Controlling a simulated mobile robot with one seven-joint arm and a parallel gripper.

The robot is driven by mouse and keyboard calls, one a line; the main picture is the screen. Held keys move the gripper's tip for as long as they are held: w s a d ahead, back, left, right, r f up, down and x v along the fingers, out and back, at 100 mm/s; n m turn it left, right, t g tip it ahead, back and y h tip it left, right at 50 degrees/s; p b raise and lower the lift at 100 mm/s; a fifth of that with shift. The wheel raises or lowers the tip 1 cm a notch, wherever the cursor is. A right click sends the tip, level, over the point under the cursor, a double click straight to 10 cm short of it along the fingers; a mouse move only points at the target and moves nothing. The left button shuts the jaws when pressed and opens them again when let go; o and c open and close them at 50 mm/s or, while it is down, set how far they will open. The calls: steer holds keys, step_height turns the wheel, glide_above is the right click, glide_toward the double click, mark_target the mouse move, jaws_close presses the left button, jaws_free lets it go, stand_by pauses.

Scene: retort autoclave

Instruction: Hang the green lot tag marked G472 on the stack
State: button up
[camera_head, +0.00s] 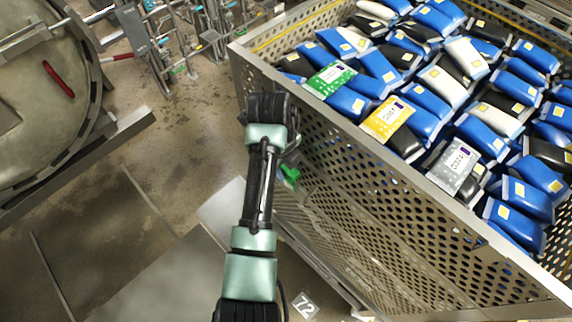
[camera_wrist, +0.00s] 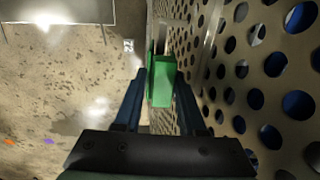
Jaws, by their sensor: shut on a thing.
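A green piece (camera_wrist: 162,82) is between the two dark blue fingers of my gripper (camera_wrist: 160,95) in the wrist view, and the gripper is shut on it. The piece is close beside the perforated basket wall. It also shows in the head view as a small green shape (camera_head: 290,174), partly hidden by my arm. No marking is readable on it. A green card (camera_head: 330,79) with a white label lies on the packs inside the basket near its left rim; its print is too small to read. My wrist is outside the basket, below the rim.
The metal basket (camera_head: 350,205) is full of blue, black and white packs. A yellow card (camera_head: 388,118) and a grey card (camera_head: 453,166) lie near its rim. A round vessel door (camera_head: 40,90) stands at left, pipework behind. Floor between is open.

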steer(key=shift+f+b, duration=1.1)
steer(key=shift+f, duration=0.5)
stand_by(0.4)
steer(key=o, duration=0.7)
steer(key=shift+r, duration=0.15)
steer(key=shift+r+p, duration=3.45)
steer(key=shift+r, duration=0.25)
steer(key=s+a+p, duration=0.4)
steer(key=s+a, duration=0.3)
steer(key=shift+r, duration=0.15)
